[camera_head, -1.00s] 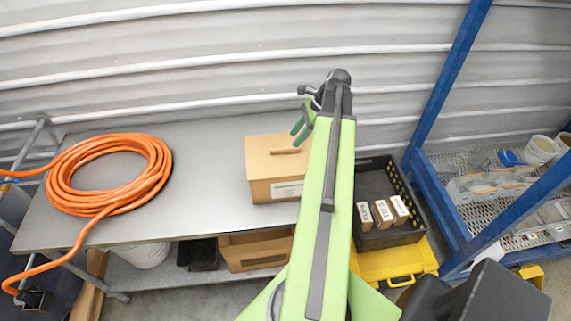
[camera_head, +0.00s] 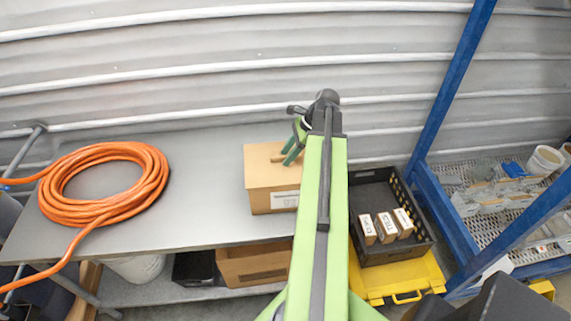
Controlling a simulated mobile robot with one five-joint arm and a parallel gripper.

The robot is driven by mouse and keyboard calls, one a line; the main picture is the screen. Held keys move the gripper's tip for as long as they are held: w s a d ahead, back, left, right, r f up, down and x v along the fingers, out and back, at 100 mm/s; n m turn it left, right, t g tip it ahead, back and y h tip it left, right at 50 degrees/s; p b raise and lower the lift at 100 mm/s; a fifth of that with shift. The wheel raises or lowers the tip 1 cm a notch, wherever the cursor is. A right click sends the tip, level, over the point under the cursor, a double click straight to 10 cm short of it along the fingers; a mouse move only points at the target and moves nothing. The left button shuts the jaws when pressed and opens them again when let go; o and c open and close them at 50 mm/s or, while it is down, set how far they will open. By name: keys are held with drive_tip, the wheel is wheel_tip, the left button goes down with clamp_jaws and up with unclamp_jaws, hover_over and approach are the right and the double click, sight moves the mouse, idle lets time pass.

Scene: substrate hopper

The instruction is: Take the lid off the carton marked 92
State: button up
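A tan carton (camera_head: 262,201) with a lid (camera_head: 264,172) stands on the grey metal table, partly hidden on its right by my green arm. A white label (camera_head: 285,200) is on its front, but its marking is too small to read. The lid has a small bar handle (camera_head: 277,158) on top. My gripper (camera_head: 288,155) has two dark green fingers with a gap between them. It is over the right part of the lid, its tips close to the handle's right end. I cannot tell whether they touch the handle.
An orange hose coil (camera_head: 105,188) lies on the table's left (camera_head: 205,195). A black crate (camera_head: 418,243) with several small boxes stands right of my arm, above a yellow case (camera_head: 405,275). A blue rack frame (camera_head: 440,205) is farther right. A corrugated wall is behind.

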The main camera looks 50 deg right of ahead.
drive_tip(key=shift+f, duration=0.15)
clamp_jaws()
idle(0.4)
drive_tip(key=r+p, duration=0.5)
drive_tip(key=shift+s+d+r+p, duration=0.25)
drive_tip(key=shift+d+r+p, duration=0.05)
drive_tip(key=shift+r, duration=0.05)
drive_tip(key=s+d+r+p, duration=0.5)
drive_tip(key=s+d, duration=0.2)
drive_tip(key=s, duration=0.1)
drive_tip(key=shift+r+p, duration=0.3)
